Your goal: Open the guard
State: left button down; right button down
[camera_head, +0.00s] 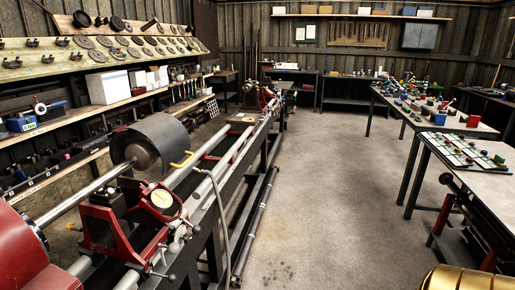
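The guard (172,134) is a dark, curved metal cover on the lathe at left. It arches over a round grey disc (141,153) on the long steel shaft (78,199), and appears lowered over it. A yellow handle (183,160) sticks out at the guard's lower right edge, on the aisle side. The guard's far side and hinge are hidden. Neither of my grippers is in view.
A red tool carriage (110,230) stands on the lathe bed in front of the guard. A pale hose (222,220) hangs beside the bed. The concrete aisle (315,190) is clear. Worktables with parts (470,150) stand at right; shelves line the left wall.

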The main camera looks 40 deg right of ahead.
aim_at(170, 137)
jog(key=z, duration=0.85)
jog(key=i+l+u, duration=0.25)
jog(key=i+l, duration=0.25)
jog(key=l, duration=0.15)
